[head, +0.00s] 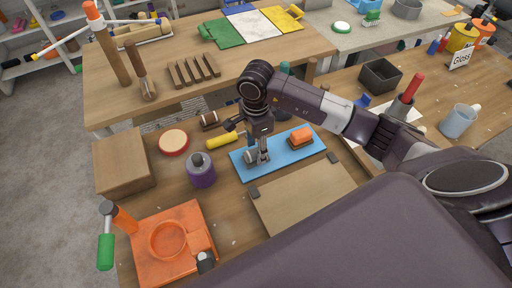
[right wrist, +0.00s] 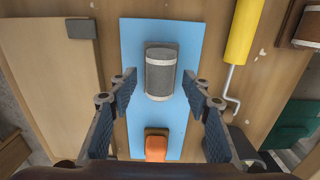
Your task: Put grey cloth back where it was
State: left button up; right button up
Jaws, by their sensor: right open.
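The grey cloth appears as a grey roll with pale bands at its ends; it lies on a blue mat (right wrist: 205,30) in the right wrist view (right wrist: 160,72). In the head view the grey roll (head: 249,157) is partly hidden by my gripper, at the left part of the blue mat (head: 275,160). My right gripper (head: 258,160) is over the mat at the roll. In the right wrist view my right gripper (right wrist: 160,88) is open, with one finger on each side of the roll and gaps between. My left gripper is not in view.
An orange block (head: 301,138) sits on the mat's right part. A wooden board (head: 300,197) lies in front. An orange tray (head: 145,262) is at the front left.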

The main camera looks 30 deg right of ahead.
aim_at(256, 150)
jog(key=shift+r, duration=0.15)
notch_tip(256, 150, up, 12)
jog(key=b, duration=0.2)
jog(key=shift+b, duration=0.35)
